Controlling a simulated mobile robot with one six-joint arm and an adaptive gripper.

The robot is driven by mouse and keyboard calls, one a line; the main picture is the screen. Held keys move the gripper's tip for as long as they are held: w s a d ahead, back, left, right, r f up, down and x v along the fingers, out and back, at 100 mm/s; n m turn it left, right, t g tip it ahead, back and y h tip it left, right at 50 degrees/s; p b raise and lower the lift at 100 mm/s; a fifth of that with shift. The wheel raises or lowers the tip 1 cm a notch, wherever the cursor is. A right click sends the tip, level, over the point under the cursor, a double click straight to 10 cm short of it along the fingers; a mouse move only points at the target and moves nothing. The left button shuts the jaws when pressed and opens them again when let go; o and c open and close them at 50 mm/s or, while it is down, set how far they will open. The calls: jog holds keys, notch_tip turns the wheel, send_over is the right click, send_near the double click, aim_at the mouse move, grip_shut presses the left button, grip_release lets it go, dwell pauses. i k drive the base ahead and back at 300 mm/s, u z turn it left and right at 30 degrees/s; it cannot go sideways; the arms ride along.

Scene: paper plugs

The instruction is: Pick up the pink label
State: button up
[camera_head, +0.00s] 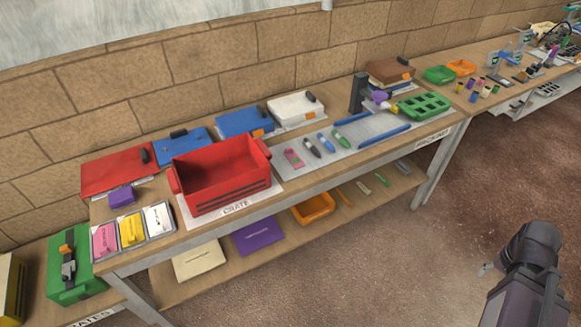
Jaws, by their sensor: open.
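A pink label card (105,239) with dark markings lies in a grey-framed holder at the left front of the near workbench. It is the leftmost in a row, beside a yellow card (131,229) and a white card (158,219). Another small pink piece (293,158) lies on the grey mat; I cannot tell whether it is a label. My dark arm stands at the lower right, over the floor and far from the cards. My gripper (487,269) is open and mostly hidden behind the arm; only a small tip shows. It is apart from everything on the bench.
A red crate (222,178) stands just right of the cards, with a purple block (122,198) behind them. Flat boxes line the wall. A grey mat (345,140) holds small tools and blue bars. A green tray (424,106) stands farther right. The floor before the bench is clear.

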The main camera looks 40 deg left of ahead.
aim_at(295, 160)
jog(key=z, duration=0.1)
jog(key=k, duration=1.15)
jog(key=u, duration=1.65)
jog(key=i, duration=1)
jog(key=u, duration=0.05)
